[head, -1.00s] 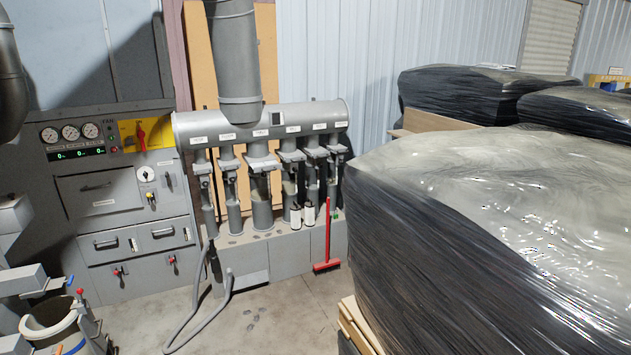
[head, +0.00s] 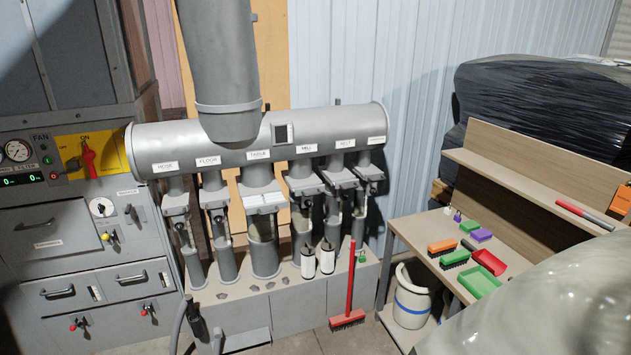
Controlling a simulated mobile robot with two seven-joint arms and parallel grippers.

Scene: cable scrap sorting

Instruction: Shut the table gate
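A grey horizontal duct (head: 245,135) carries several labelled branches, each with a gate. The third label from the left (head: 258,155) seems to read "TABLE". Below it the table gate (head: 262,200) is a grey housing with pale plates on its front, above a wide vertical pipe (head: 264,250). I cannot tell whether its slide is in or out. Neither of my grippers is in view.
A grey control cabinet (head: 75,240) stands at left. A red broom (head: 350,290) leans by the low grey base. A wooden bench (head: 415,225) with brushes and scoops stands at right, a white bucket (head: 411,300) under it. Wrapped bales are at the right.

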